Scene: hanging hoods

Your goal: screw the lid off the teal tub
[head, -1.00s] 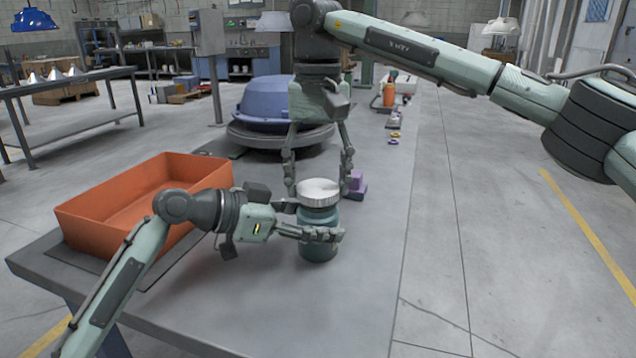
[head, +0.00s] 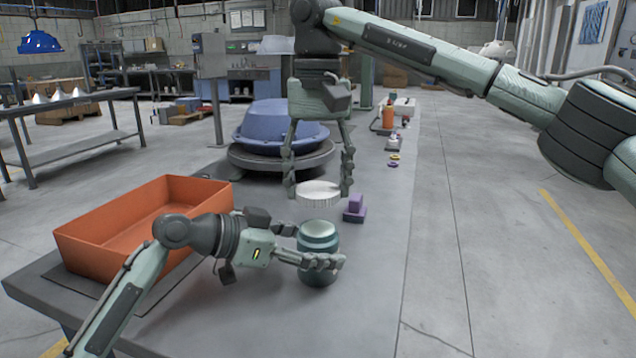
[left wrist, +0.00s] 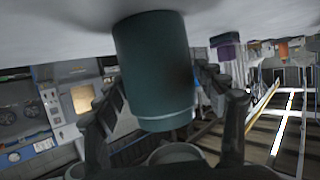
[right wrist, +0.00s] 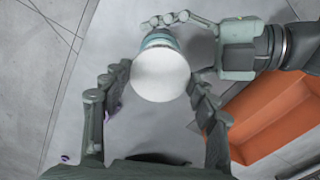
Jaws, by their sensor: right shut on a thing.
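The teal tub (head: 319,243) stands upright on the grey table, with its pale top uncovered. It also shows in the left wrist view (left wrist: 156,65). My left gripper (head: 316,256) is shut around the tub's body, one finger across its front; the other is mostly hidden behind it. The white ridged lid (head: 318,195) is off the tub, a little above it with a gap between. My right gripper (head: 319,188) points down and is shut on the lid's sides. In the right wrist view the lid (right wrist: 160,76) sits between its fingertips, covering part of the tub.
An orange tray (head: 85,238) lies left of the tub, close behind my left arm. Purple blocks (head: 354,210) sit just behind and right of the tub. A blue hood (head: 280,122) rests on a round stand farther back. The table right of the tub is clear.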

